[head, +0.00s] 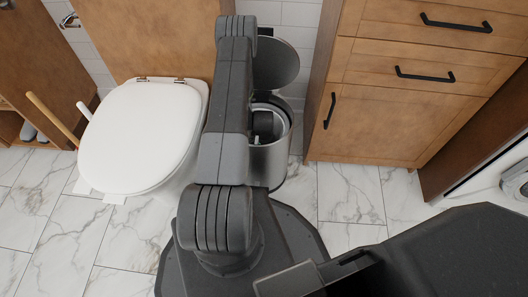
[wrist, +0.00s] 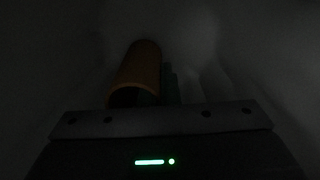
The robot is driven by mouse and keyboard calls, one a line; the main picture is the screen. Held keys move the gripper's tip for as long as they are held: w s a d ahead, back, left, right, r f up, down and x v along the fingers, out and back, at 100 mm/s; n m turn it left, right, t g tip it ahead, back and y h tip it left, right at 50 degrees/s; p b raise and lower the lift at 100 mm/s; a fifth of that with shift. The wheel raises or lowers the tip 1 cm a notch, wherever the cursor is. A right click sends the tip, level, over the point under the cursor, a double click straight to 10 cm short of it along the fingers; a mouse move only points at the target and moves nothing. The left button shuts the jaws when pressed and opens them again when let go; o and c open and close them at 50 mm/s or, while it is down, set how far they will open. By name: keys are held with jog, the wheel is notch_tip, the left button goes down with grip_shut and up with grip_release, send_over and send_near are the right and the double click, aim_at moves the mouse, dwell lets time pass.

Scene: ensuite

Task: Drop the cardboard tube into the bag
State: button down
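The cardboard tube (wrist: 138,70) is a brown-orange cylinder in the dark wrist view, just beyond the gripper body, its near open end toward me. My gripper (wrist: 161,88) appears shut on the tube's right wall, with a dark finger visible on its right side; the dim light hides the details. In the head view my gripper (head: 265,122) reaches down into the open metal bin (head: 268,160). A pale bag (head: 284,117) lines the bin, and its pale walls surround the gripper in the wrist view. The tube is hidden in the head view.
The bin's round lid (head: 275,63) stands raised behind it. A white toilet (head: 142,135) is close on the left, and a wooden cabinet (head: 395,115) is on the right. Marble floor tiles (head: 348,192) are clear between bin and cabinet.

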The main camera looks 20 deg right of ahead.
jog(key=shift+f, duration=0.2)
jog(key=c, duration=1.7)
grip_release()
jog(key=shift+r, duration=0.2)
jog(key=shift+r+p, duration=0.6)
jog(key=shift+p, duration=0.15)
notch_tip(320, 180, up, 12)
jog(key=p, duration=0.3)
jog(key=shift+f+p, duration=0.1)
jog(key=shift+p, duration=0.2)
jog(key=shift+f, duration=0.1)
notch_tip(320, 180, down, 13)
jog(key=b, duration=0.5)
jog(key=shift+f+b, duration=0.2)
jog(key=shift+b, duration=0.1)
jog(key=shift+r+p, duration=0.45)
jog(key=shift+p, duration=0.1)
